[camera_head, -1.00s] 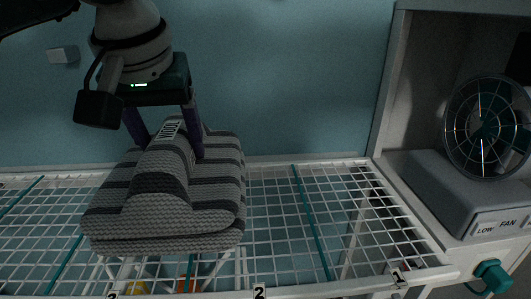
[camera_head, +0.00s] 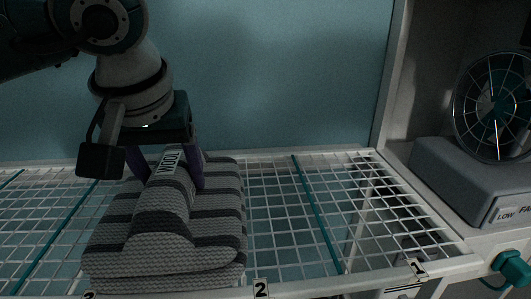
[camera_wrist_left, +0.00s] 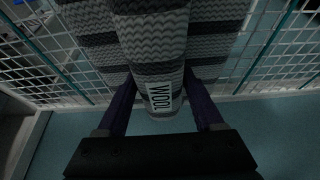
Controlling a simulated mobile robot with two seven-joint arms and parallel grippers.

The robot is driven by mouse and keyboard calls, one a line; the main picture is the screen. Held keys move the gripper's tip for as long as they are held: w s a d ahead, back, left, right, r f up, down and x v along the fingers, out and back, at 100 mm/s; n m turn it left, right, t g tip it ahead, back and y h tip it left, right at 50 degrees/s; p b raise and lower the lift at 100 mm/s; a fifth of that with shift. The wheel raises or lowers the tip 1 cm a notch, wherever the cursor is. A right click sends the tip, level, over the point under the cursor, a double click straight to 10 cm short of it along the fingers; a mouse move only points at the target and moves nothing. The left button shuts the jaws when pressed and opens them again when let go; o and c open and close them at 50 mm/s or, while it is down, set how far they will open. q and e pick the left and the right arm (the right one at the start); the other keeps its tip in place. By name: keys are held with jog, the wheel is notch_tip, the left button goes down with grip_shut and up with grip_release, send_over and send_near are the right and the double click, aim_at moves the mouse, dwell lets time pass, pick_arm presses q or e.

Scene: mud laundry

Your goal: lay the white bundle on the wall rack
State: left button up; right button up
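The bundle (camera_head: 205,235) is a folded knit, pale grey with dark stripes rather than plain white, with a "WOOL" label on its raised middle fold. It is level at the wire wall rack (camera_head: 290,215), left of the "2" tag; its underside is hidden, so I cannot tell if it bears on the wires. My left gripper (camera_head: 168,180) points down, its purple fingers on either side of the fold. In the left wrist view, the fingers (camera_wrist_left: 160,98) press against the labelled fold of the bundle (camera_wrist_left: 150,40). My right gripper is not in view.
The rack's right section, near tag "1" (camera_head: 417,268), is bare wire with teal dividers. A fan (camera_head: 495,105) on a grey base labelled "LOW FAN" stands right, beyond an upright panel (camera_head: 393,85). A teal knob (camera_head: 511,267) sits below it. A blue wall is behind.

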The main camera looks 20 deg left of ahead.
pick_arm(q)
jog(key=o, duration=0.4)
jog(key=shift+r+p, duration=0.35)
jog(key=shift+p, duration=0.05)
jog(key=v, duration=1.1)
jog(key=shift+s+d+r+p, duration=0.1)
jog(key=shift+s+r+p, duration=0.05)
jog(key=shift+r+p, duration=0.2)
jog(key=shift+f, duration=0.1)
